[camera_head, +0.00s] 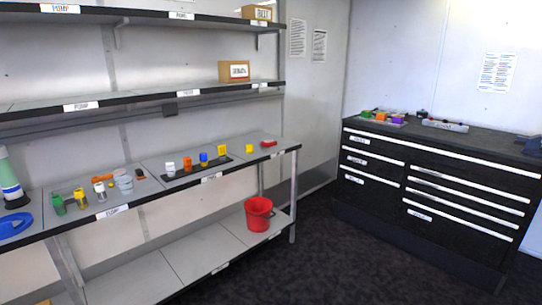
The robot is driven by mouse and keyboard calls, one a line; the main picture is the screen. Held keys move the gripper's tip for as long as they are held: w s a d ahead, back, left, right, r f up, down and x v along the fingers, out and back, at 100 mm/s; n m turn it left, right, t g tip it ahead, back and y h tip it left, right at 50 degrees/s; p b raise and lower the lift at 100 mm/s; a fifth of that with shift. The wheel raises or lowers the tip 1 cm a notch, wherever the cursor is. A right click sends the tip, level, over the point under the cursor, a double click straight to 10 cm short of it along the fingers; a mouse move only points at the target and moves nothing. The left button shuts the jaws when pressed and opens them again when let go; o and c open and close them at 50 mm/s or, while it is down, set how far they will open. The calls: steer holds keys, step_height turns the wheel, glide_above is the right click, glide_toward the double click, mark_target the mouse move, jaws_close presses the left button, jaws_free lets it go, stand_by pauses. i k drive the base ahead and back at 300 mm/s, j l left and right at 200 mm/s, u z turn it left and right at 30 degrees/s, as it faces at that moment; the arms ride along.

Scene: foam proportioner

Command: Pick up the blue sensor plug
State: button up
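A small blue piece (203,158), which looks like the blue sensor plug, stands on a black strip (184,175) on the middle shelf of the rack. An orange piece (187,163) stands to its left and a yellow piece (222,152) to its right. A white piece (169,168) is at the left end of the strip. The blue piece is small, so its exact shape cannot be told. My gripper is not in view.
A red bucket (259,214) sits on the lower shelf. A black drawer cabinet (430,185) stands right. Dark floor between them is clear.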

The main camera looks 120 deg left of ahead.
mark_target(203, 158)
steer(key=u, duration=2.65)
steer(key=j+u, duration=0.1)
steer(key=u, duration=0.3)
steer(key=i+u, duration=0.1)
steer(key=u, duration=0.75)
steer(key=i+u, duration=0.1)
steer(key=u, duration=0.3)
steer(key=i+u, duration=0.2)
steer(key=i, duration=0.35)
steer(key=i+j, duration=0.2)
steer(key=i, duration=0.3)
steer(key=i+j+z, duration=0.15)
steer(key=i, duration=0.35)
steer(key=i+j, duration=0.3)
steer(key=i, duration=0.2)
steer(key=z, duration=0.05)
